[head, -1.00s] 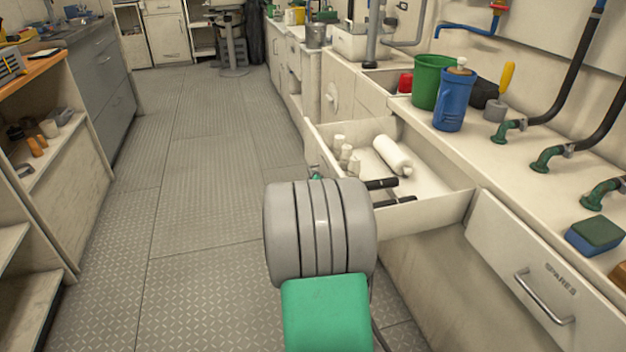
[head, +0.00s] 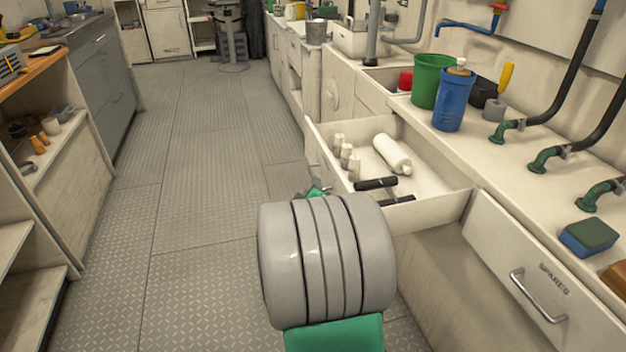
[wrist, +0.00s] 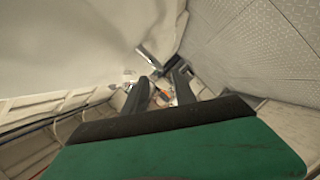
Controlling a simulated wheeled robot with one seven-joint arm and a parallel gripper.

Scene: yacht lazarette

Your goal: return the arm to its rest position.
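My arm rises at the bottom centre of the head view, its grey ribbed joint (head: 325,262) in front of the open drawer's left side. My gripper is hidden behind that joint there; only a small green part of my arm shows past it. In the wrist view my gripper (wrist: 160,92) shows two dark fingers spread apart beyond a green and black housing. I see nothing held between them.
The open drawer (head: 437,213) holds a white roll (head: 392,153), several small pale bottles and two black cylinders. A blue jug (head: 454,100) and green bucket (head: 431,80) stand on the counter. The floor (head: 205,215) to the left is clear. Shelves (head: 85,185) line the left side.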

